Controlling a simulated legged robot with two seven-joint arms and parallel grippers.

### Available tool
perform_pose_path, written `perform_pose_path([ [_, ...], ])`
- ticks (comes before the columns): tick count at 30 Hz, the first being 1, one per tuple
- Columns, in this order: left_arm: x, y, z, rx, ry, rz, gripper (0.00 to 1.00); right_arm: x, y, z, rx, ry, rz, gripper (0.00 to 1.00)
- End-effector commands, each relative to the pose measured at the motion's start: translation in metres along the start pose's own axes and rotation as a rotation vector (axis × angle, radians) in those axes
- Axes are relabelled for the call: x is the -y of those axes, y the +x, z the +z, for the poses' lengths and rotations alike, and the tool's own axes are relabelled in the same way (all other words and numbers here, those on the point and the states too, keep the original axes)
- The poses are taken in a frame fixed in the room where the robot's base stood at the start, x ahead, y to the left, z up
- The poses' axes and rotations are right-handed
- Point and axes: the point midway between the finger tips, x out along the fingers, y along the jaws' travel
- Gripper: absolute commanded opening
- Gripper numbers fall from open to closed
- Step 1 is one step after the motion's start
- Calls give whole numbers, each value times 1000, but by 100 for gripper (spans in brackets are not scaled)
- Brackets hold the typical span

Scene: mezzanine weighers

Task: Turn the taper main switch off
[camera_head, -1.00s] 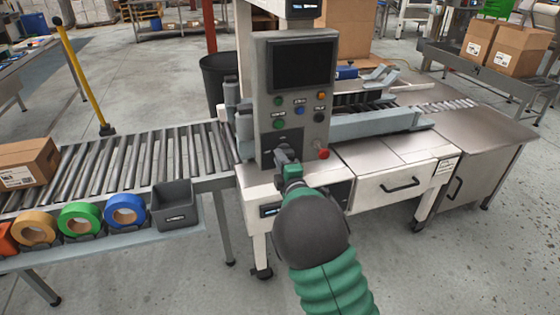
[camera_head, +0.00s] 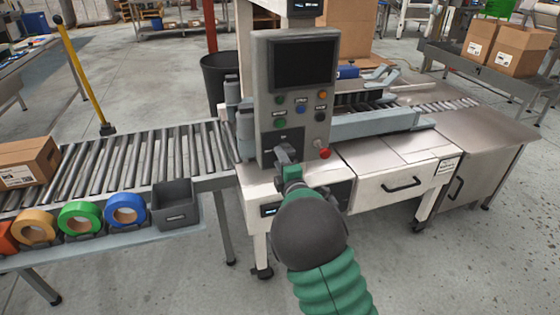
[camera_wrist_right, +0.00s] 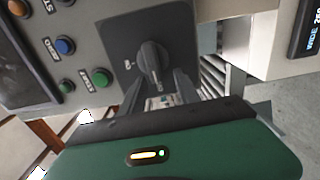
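The taper main switch is a dark rotary knob (camera_wrist_right: 153,62) on a black square plate (camera_wrist_right: 177,22) in the right wrist view. Its grip runs roughly up and down in that picture, slightly tilted; small white marks beside it are too blurred to read. My right gripper (camera_wrist_right: 160,84) is open, a finger on each side of the knob's lower end; I cannot tell whether they touch it. In the head view my right gripper (camera_head: 286,154) is at the lower part of the grey control panel (camera_head: 265,75) and mostly hides the knob. My left gripper is not in view.
A red button (camera_head: 325,153) sits just right of my gripper. Coloured buttons (camera_head: 300,107) and a dark screen (camera_head: 303,64) are above. A roller conveyor (camera_head: 130,165), tape rolls (camera_head: 80,218) and a grey bin (camera_head: 173,204) lie left. A drawer (camera_head: 400,182) is right.

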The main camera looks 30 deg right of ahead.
Motion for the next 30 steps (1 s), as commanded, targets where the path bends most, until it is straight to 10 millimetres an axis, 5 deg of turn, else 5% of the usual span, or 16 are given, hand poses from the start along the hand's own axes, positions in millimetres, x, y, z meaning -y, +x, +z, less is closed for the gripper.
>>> perform_pose_path([
  [8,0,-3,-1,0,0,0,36,-2,-14,1,2,2,2,38],
  [22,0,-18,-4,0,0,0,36,0,-139,0,2,3,-2,38],
  [30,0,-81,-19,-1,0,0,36,-8,-155,-1,1,-3,-6,38],
])
